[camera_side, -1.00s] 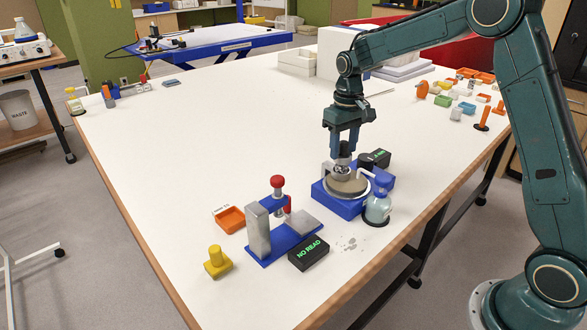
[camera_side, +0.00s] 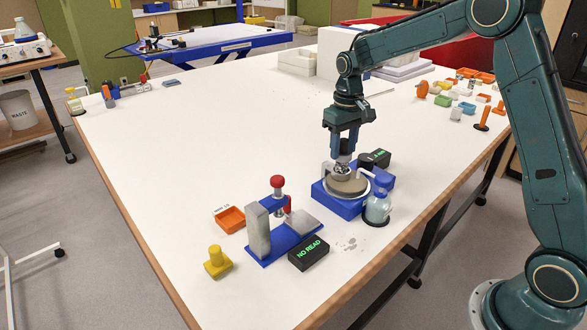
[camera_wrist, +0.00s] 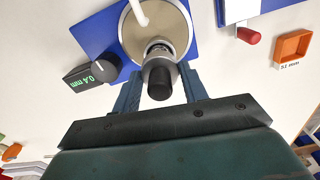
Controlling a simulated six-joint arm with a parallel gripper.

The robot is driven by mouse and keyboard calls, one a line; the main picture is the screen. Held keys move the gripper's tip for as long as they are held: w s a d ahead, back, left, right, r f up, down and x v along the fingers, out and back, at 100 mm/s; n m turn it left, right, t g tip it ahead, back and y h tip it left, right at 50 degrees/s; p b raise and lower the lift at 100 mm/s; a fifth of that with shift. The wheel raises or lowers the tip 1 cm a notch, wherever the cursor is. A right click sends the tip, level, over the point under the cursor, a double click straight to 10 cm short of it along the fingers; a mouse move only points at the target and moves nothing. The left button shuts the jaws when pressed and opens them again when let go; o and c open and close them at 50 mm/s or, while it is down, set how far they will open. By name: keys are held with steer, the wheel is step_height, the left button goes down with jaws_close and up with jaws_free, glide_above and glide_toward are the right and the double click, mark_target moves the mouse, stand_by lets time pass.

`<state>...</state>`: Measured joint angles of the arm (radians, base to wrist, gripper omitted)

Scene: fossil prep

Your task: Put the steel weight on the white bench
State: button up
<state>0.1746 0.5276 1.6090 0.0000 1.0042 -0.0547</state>
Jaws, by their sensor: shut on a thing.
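The steel weight (camera_side: 343,167) is a small shiny cylinder over the round plate of a blue gauge stand (camera_side: 340,207). In the wrist view the weight (camera_wrist: 160,49) has a black knob on top, and the fingers are on either side of it. My gripper (camera_side: 343,153) points down and is shut on the weight. I cannot tell whether its base touches the plate (camera_wrist: 127,35). The white bench (camera_side: 230,130) is the broad table top under the stand, with a wide bare area to the left.
A clear bottle (camera_side: 377,207) stands against the stand's front right. A black display (camera_wrist: 93,75) reading 0.4 mm is beside the stand. A second blue stand (camera_side: 285,238), a NO READ box (camera_side: 309,253), an orange tray (camera_side: 231,219) and a yellow knob piece (camera_side: 217,262) are at front left.

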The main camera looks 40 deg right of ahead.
mark_target(344, 139)
steer(key=shift+r, duration=2.25)
steer(key=shift+w, duration=0.1)
steer(key=w+d+r, duration=0.1)
steer(key=w+r, duration=0.1)
steer(key=w, duration=0.3)
steer(key=w+d+r, duration=0.2)
steer(key=w, duration=0.4)
steer(key=shift+d, duration=0.25)
steer(key=shift+f, duration=0.1)
step_height(344, 139, down, 16)
steer(key=shift+r, duration=0.2)
steer(key=shift+f, duration=0.1)
steer(key=shift+f, duration=2.05)
steer(key=shift+f, duration=0.1)
